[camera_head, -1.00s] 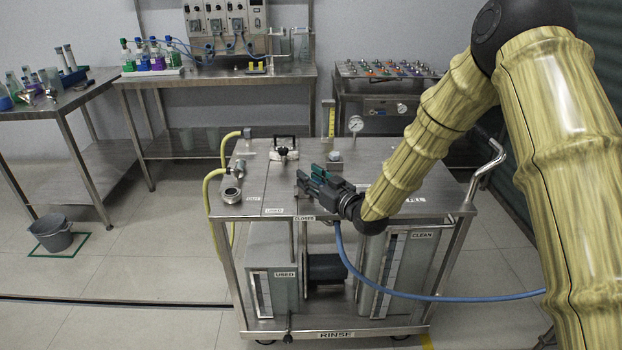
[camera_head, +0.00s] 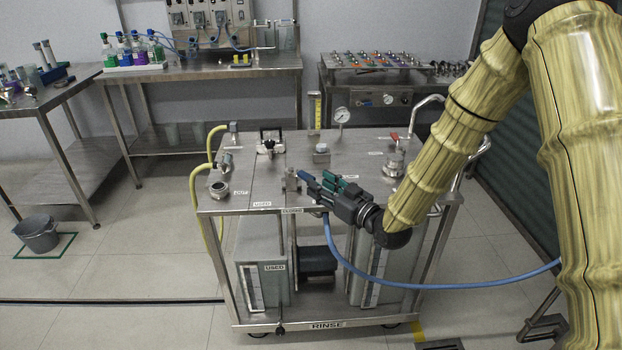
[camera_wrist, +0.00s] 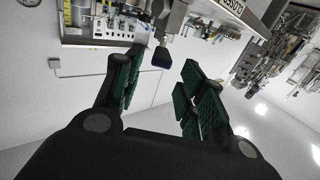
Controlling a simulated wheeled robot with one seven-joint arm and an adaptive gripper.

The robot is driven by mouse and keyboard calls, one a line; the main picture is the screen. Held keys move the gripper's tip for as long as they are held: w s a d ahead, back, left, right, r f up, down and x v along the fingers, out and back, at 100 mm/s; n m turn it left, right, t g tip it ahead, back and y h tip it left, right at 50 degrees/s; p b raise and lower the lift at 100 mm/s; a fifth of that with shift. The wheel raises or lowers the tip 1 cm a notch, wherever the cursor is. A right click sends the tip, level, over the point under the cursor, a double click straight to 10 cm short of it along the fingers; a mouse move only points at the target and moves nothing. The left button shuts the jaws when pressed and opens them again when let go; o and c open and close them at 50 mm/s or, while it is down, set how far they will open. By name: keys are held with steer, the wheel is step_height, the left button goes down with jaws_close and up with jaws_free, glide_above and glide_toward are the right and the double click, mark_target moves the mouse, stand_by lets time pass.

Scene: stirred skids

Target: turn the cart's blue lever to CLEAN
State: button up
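The steel cart (camera_head: 335,146) stands in the middle of the head view. Its lever's blue handle (camera_head: 306,176) sticks out to the right of a small metal valve (camera_head: 290,179) near the front edge of the top. Labels USED (camera_head: 262,204) and CLOSED (camera_head: 291,211) lie by it. My gripper (camera_head: 325,184) is open, just right of the handle. In the wrist view the blue handle (camera_wrist: 162,57) shows in the gap between the parted green-padded fingers (camera_wrist: 158,85), towards their tips. I cannot tell whether they touch. I see no CLEAN label beside the valve; my arm hides part of the cart.
A red-handled valve (camera_head: 394,138) stands at the cart's back right, and a black-handled clamp (camera_head: 270,142) at its back left. A pressure gauge (camera_head: 341,116) rises behind. A blue hose (camera_head: 430,286) hangs in front of the cart. A yellow hose (camera_head: 194,185) runs along its left side.

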steer(key=shift+v, duration=1.05)
steer(key=shift+a, duration=0.1)
steer(key=c, duration=0.5)
steer(key=shift+s+a+n, duration=0.1)
steer(key=shift+a+n, duration=0.1)
steer(key=shift+n, duration=0.1)
jaws_close()
steer(key=s+a+n+t+h, duration=0.2)
steer(key=s+a+n+h, duration=0.2)
steer(key=n, duration=0.9)
steer(key=s+a, duration=0.3)
steer(key=s, duration=0.2)
steer(key=shift+f+n+t+h, duration=0.25)
steer(key=shift+n+t+h, duration=0.15)
